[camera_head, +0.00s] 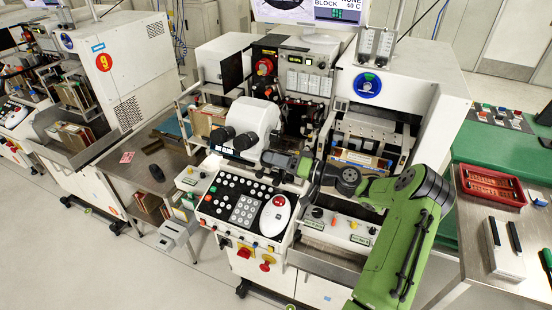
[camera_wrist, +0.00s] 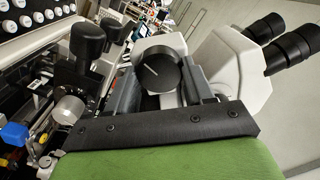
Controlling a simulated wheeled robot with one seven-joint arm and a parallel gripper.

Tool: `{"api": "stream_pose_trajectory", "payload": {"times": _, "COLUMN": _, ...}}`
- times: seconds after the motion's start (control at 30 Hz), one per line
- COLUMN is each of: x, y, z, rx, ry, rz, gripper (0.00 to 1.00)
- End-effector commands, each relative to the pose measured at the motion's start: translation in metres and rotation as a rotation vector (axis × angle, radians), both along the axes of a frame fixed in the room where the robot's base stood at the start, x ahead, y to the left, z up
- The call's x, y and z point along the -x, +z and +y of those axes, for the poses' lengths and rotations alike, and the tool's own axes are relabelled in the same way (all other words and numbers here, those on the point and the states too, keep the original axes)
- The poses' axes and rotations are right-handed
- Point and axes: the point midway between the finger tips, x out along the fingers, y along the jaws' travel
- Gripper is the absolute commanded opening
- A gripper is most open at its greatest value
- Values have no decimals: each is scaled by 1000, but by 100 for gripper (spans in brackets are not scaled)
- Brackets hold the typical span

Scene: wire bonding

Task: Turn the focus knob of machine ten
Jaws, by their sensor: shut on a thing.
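The focus knob (camera_wrist: 158,70) is a round dark disc with a pale line on its face, on the side of the white microscope (camera_wrist: 232,62). It sits between the fingers of my gripper (camera_wrist: 160,88), which is shut on it. In the head view, my gripper (camera_head: 272,159) reaches in from the right to the side of the microscope (camera_head: 252,122) and hides the knob. The microscope stands above the control panel of the middle machine (camera_head: 395,90). I see no number ten on it.
The black eyepieces (camera_head: 222,135) point to the front left. Two dark knobs (camera_wrist: 88,42) stand left of my gripper in the wrist view. A keypad panel (camera_head: 243,208) lies below. Another machine, marked 9 (camera_head: 104,62), is at left; a metal bench (camera_head: 470,240) is at right.

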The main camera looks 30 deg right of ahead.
Motion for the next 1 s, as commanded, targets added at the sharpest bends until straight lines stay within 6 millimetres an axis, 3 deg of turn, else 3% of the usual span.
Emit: {"api": "stream_pose_trajectory", "payload": {"times": 1.0, "x": 0, "y": 0, "z": -1, "rx": -764, "ry": -2, "rz": 591, "gripper": 22}}
